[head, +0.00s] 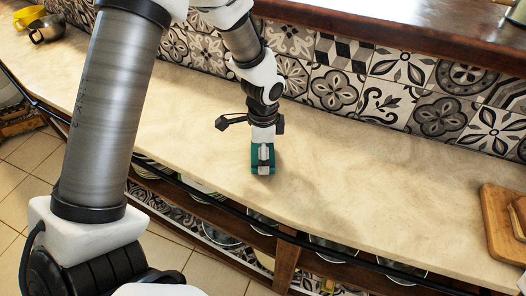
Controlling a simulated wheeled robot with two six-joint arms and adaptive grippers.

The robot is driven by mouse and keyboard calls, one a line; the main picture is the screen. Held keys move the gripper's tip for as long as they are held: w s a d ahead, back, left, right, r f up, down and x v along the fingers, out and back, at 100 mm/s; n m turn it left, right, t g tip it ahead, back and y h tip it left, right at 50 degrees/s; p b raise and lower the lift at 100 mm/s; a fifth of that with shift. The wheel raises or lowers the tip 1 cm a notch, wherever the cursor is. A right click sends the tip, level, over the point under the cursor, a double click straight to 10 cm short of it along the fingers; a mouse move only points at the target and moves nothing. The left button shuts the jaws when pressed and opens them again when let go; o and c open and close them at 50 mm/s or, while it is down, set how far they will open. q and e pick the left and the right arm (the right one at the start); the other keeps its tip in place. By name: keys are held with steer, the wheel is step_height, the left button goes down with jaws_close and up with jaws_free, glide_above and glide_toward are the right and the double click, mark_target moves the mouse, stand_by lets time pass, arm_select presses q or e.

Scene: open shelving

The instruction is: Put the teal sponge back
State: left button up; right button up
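The teal sponge (271,168) is a small block at the front part of the cream counter, near the middle of the head view. My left gripper (263,156) points down at it from above. One light finger overlaps the sponge, with teal showing on both sides of it. The other finger is hidden, so I cannot tell whether the gripper is closed on the sponge. I also cannot tell whether the sponge rests on the counter or is just above it. My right gripper is not in view.
The counter (350,190) is clear around the sponge. Wooden boards (499,222) lie at the right. A yellow cup (28,17) and a metal pot (46,29) stand far left. Open shelves with dishes (215,234) are below the front edge; a patterned tile wall (400,90) is behind.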

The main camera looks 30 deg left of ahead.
arm_select(q)
step_height(320, 180, up, 12)
steer(key=shift+r, duration=0.2)
stand_by(0.4)
